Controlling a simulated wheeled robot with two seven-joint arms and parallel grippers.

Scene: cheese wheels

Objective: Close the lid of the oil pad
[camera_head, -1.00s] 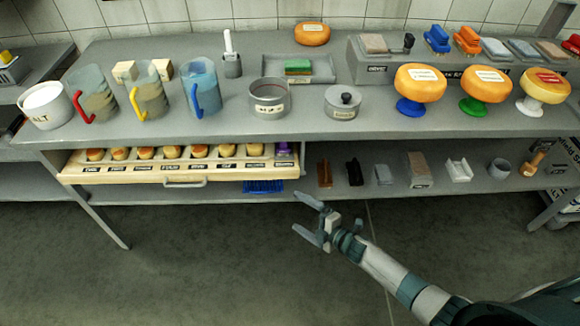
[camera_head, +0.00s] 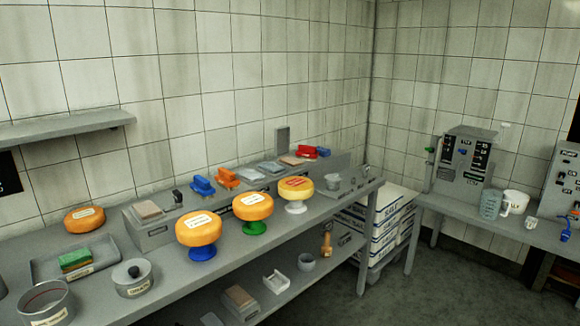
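An open round grey tin (camera_head: 45,304) with a label stands at the lower left of the bench top, partly cut off by the frame. To its right is a low round grey piece with a black knob (camera_head: 132,278), also labelled; it rests on the bench apart from the tin. It may be the lid, or a lidded pot; I cannot tell. The labels are too small to read surely, so I cannot confirm which is the oil pad. Neither of my grippers shows.
A tray (camera_head: 108,243) holds a green sponge (camera_head: 75,260). Three cheese wheels stand on coloured stands, the nearest one (camera_head: 198,228) on blue. Brushes and pads lie on a raised rack (camera_head: 153,234). Stacked boxes (camera_head: 385,228) and a machine table (camera_head: 465,213) are at right.

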